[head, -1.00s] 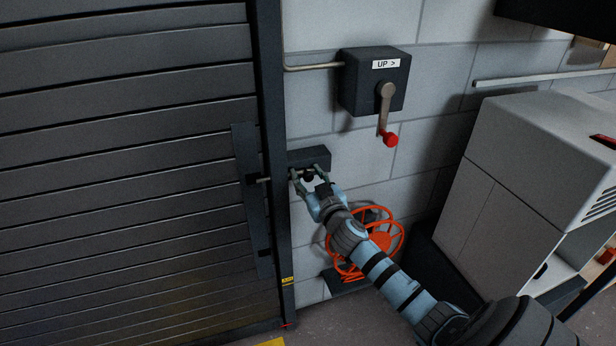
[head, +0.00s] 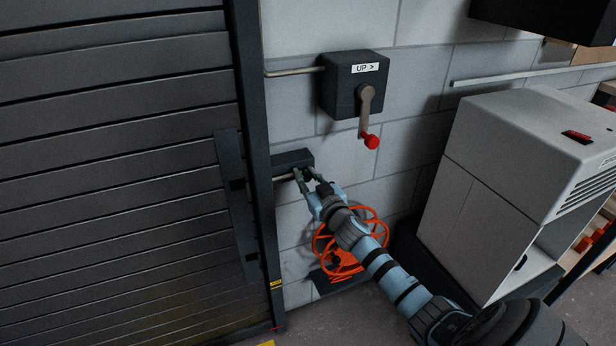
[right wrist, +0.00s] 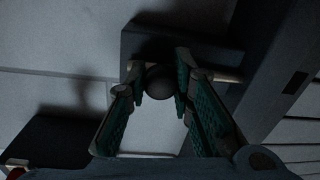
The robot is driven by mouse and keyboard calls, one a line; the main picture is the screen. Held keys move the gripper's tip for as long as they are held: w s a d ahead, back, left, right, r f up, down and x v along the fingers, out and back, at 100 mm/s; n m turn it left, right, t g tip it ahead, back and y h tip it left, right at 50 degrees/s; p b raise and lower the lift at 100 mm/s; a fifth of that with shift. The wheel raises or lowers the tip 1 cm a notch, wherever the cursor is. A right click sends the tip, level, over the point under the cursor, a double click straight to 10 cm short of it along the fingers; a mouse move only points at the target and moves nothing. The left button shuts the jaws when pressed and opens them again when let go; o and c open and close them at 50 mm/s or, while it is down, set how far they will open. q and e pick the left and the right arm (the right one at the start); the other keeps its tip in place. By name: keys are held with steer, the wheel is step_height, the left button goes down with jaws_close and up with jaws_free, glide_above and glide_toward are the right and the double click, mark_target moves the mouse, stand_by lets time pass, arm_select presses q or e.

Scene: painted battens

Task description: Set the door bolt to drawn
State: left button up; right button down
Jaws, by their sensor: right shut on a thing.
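The door bolt has a dark housing (head: 290,159) on the wall, right of the door's edge post. Its pale rod (head: 284,178) shows under the housing, with its left end near the post and no part seen crossing it. My right gripper (head: 306,175) is shut on the bolt's dark round knob, near the housing's right end. In the right wrist view the knob (right wrist: 160,82) sits between the fingertips of my right gripper (right wrist: 161,85), with the housing (right wrist: 175,45) behind it. My left gripper is not in view.
The grey slatted door (head: 110,170) fills the left. A crank box (head: 352,85) marked "UP >" with a red-knobbed handle (head: 367,120) hangs above my gripper. An orange handwheel (head: 345,260) lies behind my right arm. A white cabinet (head: 480,170) stands at right.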

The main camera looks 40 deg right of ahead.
steer(key=shift+d, duration=0.1)
steer(key=c, duration=1.6)
jaws_free()
steer(key=shift+c, duration=0.2)
steer(key=shift+o, duration=1.4)
steer(key=shift+s+d, duration=0.1)
steer(key=shift+d, duration=0.1)
steer(key=shift+a, duration=0.1)
steer(key=shift+s+a, duration=0.1)
steer(key=shift+s, duration=0.05)
steer(key=s+a, duration=0.2)
steer(key=s, duration=0.9)
steer(key=shift+s, duration=0.2)
